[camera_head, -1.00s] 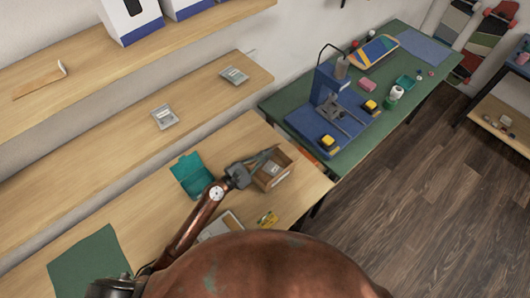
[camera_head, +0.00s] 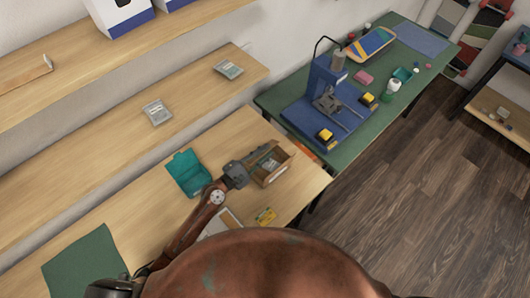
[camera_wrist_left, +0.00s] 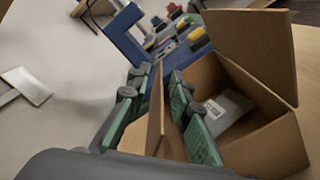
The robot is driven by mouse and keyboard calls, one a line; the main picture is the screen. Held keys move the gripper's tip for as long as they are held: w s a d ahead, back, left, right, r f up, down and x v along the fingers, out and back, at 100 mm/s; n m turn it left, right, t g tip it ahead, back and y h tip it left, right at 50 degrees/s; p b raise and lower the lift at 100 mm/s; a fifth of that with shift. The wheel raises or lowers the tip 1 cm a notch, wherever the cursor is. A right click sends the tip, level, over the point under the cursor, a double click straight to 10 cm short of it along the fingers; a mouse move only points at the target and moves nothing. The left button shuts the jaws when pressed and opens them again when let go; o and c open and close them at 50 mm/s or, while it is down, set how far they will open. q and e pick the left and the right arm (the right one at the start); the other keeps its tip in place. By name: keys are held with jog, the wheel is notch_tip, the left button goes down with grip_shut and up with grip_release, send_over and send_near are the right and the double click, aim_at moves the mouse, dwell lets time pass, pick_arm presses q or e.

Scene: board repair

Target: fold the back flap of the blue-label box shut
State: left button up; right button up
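An open brown cardboard box (camera_head: 272,180) stands near the right end of the wooden bench. It also shows in the left wrist view (camera_wrist_left: 270,148), with a grey packet (camera_wrist_left: 226,110) inside. No blue label can be made out on it. One flap (camera_wrist_left: 256,45) stands up at the far side in the wrist view. Another upright flap (camera_wrist_left: 155,112) lies between the fingers of my left gripper (camera_wrist_left: 160,82), which are apart on either side of it. In the head view my left gripper (camera_head: 258,158) is at the box's left and back side. My right gripper is not in view.
A teal open case (camera_head: 188,172) lies left of my gripper. A wooden shelf (camera_head: 200,95) runs behind the bench. A green table (camera_head: 350,150) with a blue press stand (camera_head: 322,95) is to the right.

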pick_arm(q)
jog(key=v, duration=1.2)
